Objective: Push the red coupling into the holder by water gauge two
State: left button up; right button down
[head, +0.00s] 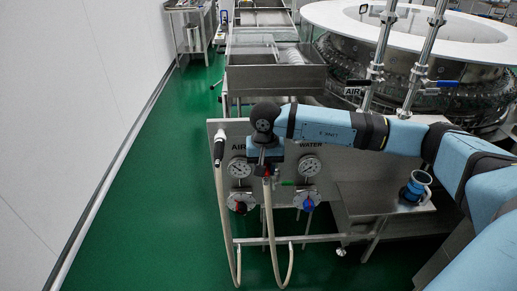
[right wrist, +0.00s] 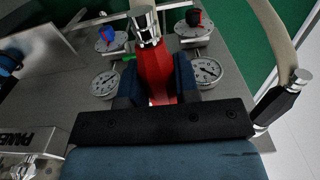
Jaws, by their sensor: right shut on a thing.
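My right gripper (right wrist: 155,85) is shut on the red coupling (right wrist: 152,70), whose metal end and pale hose point away from my wrist. In the head view my right gripper (head: 266,158) is at the panel's upper edge, between the two gauges, with the hose hanging below. The water gauge (head: 309,166) is right of the gripper; it also shows left of the coupling in the right wrist view (right wrist: 105,84). No holder shows clearly; the gripper and arm cover that part of the panel. I cannot tell whether the coupling touches a holder. My left gripper is not in view.
The air gauge (head: 239,167) is left of the gripper. A black coupling (head: 219,147) with its own hose hangs at the panel's left edge. Green floor is clear at left.

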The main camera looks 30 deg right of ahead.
jog(key=shift+s+d+b, duration=0.2)
jog(key=shift+s+d, duration=0.2)
jog(key=shift+d, duration=0.25)
jog(key=shift+s+d+b, duration=0.15)
jog(key=shift+s+d, duration=0.25)
jog(key=shift+d, duration=0.2)
jog(key=shift+s+d+b, duration=0.3)
jog(key=shift+s+d, duration=0.25)
jog(key=shift+d, duration=0.3)
jog(key=shift+s+d+b, duration=0.25)
jog(key=shift+s+d, duration=0.3)
jog(key=shift+d, duration=0.3)
jog(key=shift+s+d+b, duration=0.35)
jog(key=shift+s+d, duration=0.2)
jog(key=shift+d, duration=0.3)
jog(key=shift+s+d+b, duration=0.3)
jog(key=shift+s+d, duration=0.2)
jog(key=shift+d, duration=0.3)
jog(key=shift+w, duration=0.1)
